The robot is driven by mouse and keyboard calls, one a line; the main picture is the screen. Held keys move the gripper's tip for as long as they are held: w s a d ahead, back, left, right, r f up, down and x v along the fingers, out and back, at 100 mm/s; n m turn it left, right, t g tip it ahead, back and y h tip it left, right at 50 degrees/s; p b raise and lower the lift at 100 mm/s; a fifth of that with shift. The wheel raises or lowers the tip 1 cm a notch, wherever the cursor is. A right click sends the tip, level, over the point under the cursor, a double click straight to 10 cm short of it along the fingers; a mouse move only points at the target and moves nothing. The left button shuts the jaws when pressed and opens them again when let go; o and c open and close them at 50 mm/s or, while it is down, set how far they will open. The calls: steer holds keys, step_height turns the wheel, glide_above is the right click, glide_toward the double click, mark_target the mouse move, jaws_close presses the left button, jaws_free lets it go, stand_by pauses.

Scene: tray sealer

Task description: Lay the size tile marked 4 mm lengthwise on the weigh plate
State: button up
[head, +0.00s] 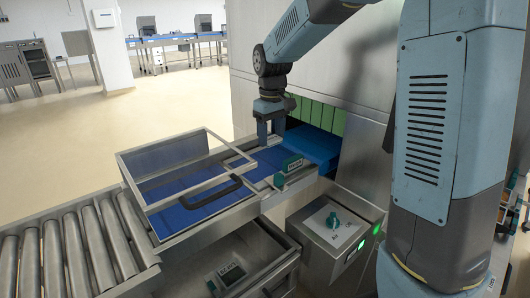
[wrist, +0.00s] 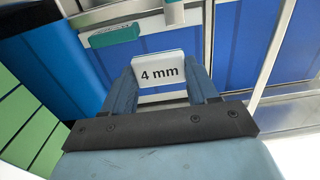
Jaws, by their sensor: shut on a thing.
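A white tile marked "4 mm" (wrist: 162,70) is in the wrist view, upright between the two fingers of my gripper (wrist: 165,88). My gripper is shut on it, and the marking reads upright in this view. In the head view my gripper (head: 270,138) points down over the blue belt (head: 265,160), near the right end of the framed guard. The tile cannot be made out clearly there. I cannot tell for sure which surface is the weigh plate.
A metal-framed guard with a black handle (head: 215,196) stands over the belt. Green strips (head: 318,112) hang at the machine opening. Below are an open drawer (head: 268,272) and a switch box (head: 335,225). Rollers (head: 75,245) lie left.

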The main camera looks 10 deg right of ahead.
glide_above(264, 159)
steer(key=s, duration=0.1)
step_height(264, 159, down, 6)
steer(key=shift+s+f, duration=0.1)
steer(key=shift+s, duration=0.05)
steer(key=shift+w+f, duration=0.7)
steer(key=shift+f, duration=1.55)
steer(key=shift+f, duration=0.1)
steer(key=o, duration=1)
